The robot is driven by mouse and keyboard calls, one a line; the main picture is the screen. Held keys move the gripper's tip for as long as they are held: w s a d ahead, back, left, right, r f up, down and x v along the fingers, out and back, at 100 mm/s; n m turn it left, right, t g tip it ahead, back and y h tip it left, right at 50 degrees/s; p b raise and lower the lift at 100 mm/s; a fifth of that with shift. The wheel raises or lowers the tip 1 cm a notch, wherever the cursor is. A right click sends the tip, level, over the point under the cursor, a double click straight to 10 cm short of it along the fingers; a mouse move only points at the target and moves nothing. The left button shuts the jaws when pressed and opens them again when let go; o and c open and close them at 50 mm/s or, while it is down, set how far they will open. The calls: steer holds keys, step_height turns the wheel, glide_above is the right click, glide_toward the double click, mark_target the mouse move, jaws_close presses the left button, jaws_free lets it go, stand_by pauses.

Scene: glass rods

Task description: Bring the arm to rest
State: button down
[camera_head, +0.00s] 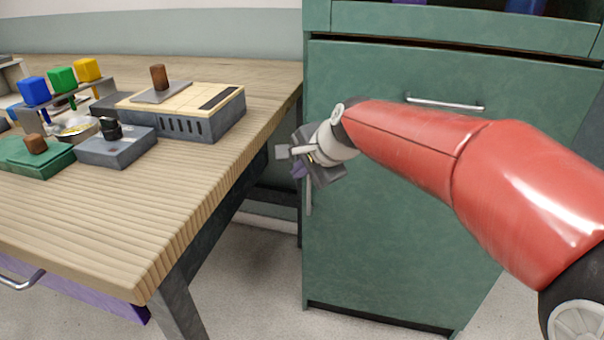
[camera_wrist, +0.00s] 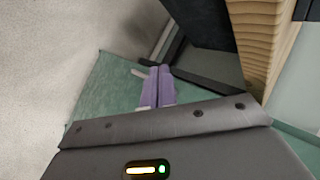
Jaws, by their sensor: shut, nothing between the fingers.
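My gripper (camera_head: 298,160) is at the end of my red arm, in front of the green cabinet (camera_head: 400,210) and just right of the wooden table's edge. In the wrist view its two purple fingers (camera_wrist: 158,85) are together, with nothing between them. Behind the fingers in that view are the green cabinet front (camera_wrist: 105,90) and a dark table leg. The gripper appears clear of the table, but I cannot tell its exact distance from the cabinet.
The wooden table (camera_head: 110,220) stands at left. It carries a grey box with a light top (camera_head: 215,115), a grey block with a black knob (camera_head: 115,148), a green block (camera_head: 40,160) and blue, green and yellow cubes on a rack. The cabinet has a metal handle (camera_head: 445,104).

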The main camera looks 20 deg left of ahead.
steer(key=s+r, duration=0.4)
steer(key=r, duration=0.1)
steer(key=s+d+f+n+t+h, duration=0.1)
steer(key=s+d+f+n+h, duration=0.15)
steer(key=d, duration=0.95)
steer(key=s+d+f+n+t+h, duration=0.1)
steer(key=s+d+h, duration=0.15)
steer(key=d, duration=0.95)
steer(key=s+d+f+n+h, duration=0.2)
steer(key=s+d+f, duration=0.5)
steer(key=s+d, duration=0.4)
steer(key=shift+s+d+g, duration=0.25)
steer(key=shift+d+g, duration=0.05)
steer(key=shift+d, duration=0.75)
steer(key=shift+n, duration=0.25)
